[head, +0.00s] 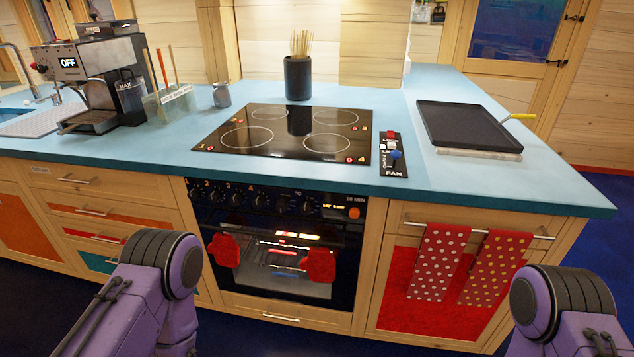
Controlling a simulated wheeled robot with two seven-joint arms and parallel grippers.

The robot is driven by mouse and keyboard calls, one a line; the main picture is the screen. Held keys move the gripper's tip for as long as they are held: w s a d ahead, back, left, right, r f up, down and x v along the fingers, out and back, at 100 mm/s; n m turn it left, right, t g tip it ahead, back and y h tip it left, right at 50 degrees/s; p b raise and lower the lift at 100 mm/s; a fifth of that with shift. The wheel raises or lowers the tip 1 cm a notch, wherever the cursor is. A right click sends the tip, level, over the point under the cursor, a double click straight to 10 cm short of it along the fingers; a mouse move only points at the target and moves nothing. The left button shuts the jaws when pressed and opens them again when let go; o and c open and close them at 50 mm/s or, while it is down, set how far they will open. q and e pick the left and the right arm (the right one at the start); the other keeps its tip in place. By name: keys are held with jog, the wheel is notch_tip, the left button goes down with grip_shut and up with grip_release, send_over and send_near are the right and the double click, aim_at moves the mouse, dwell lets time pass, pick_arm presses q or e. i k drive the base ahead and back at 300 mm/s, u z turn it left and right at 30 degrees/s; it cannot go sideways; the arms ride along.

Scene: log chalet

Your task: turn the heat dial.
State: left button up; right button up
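The built-in oven (275,245) is below the cooktop, with a dark control panel along its top. A row of dark round dials runs across this panel; number marks including 2, 3 and 4 stand above the left ones. A dial (308,207) at the right of the row sits near a °C mark and is the likeliest heat dial. Its pointer setting is too small to read. Two purple arm parts of mine show at the lower left and lower right, well in front of the oven. Neither gripper is in view, and nothing of mine touches the dials.
Red mitts (222,250) (319,265) hang on the oven front. Dotted towels (437,262) hang to the right. A griddle (465,126) sits on the counter.

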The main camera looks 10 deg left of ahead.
aim_at(306, 207)
jog(key=u, duration=0.85)
jog(key=k, duration=0.55)
jog(key=z, duration=0.45)
